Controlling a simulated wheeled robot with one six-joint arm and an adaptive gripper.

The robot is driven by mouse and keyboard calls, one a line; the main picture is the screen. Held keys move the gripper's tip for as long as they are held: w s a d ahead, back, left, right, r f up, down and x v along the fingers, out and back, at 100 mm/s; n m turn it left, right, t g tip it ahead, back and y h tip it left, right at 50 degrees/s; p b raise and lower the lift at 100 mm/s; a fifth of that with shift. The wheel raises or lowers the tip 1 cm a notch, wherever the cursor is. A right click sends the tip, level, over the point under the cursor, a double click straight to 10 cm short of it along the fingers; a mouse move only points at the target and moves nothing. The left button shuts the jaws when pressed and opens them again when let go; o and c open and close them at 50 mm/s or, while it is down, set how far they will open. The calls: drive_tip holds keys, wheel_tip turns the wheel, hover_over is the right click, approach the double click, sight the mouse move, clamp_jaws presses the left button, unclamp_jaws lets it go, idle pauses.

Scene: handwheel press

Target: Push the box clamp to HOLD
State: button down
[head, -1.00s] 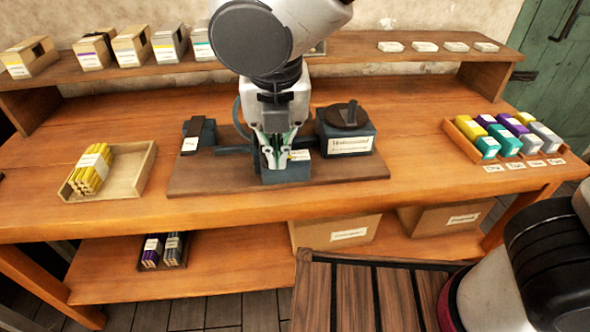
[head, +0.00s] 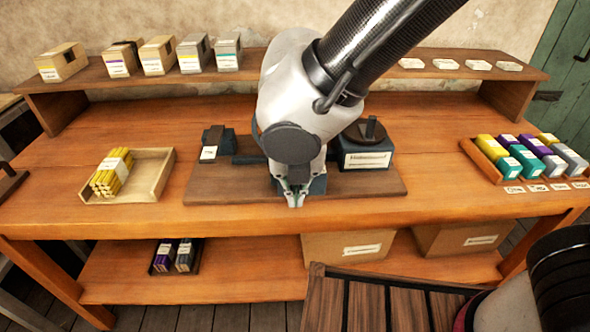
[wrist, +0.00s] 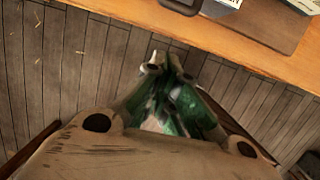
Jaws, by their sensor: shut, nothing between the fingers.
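The press assembly sits on a dark wooden board (head: 375,184) on the bench. A dark sliding block with a white label (head: 208,153) is at its left end. A dark blue box with a round handwheel (head: 366,131) on top is at its right end. The middle part is mostly hidden behind my arm, and I cannot tell which part is the box clamp or read its label. My gripper (head: 296,201) is shut and empty at the front of the board. In the wrist view my gripper (wrist: 166,66) points past the bench edge over the floor.
A wooden tray with yellow sticks (head: 152,182) stands left. A rack of coloured blocks (head: 478,160) stands right. Several boxes line the back shelf (head: 258,67). Cartons (head: 345,244) sit below. The bench front between tray and board is clear.

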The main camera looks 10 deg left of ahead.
drive_tip(key=shift+w+a+f, duration=0.2)
drive_tip(key=shift+w+f, duration=0.25)
drive_tip(key=shift+w, duration=0.25)
drive_tip(key=shift+w+a+f, duration=0.2)
drive_tip(key=shift+w+f, duration=0.25)
drive_tip(key=shift+w, duration=0.25)
drive_tip(key=shift+w+a+f, duration=0.2)
drive_tip(key=shift+w+f, duration=0.25)
drive_tip(key=shift+w, duration=0.25)
drive_tip(key=shift+w, duration=0.1)
drive_tip(key=shift+w+a, duration=0.15)
drive_tip(key=shift+w, duration=0.4)
drive_tip(key=shift+w+a, duration=0.15)
drive_tip(key=shift+w, duration=0.35)
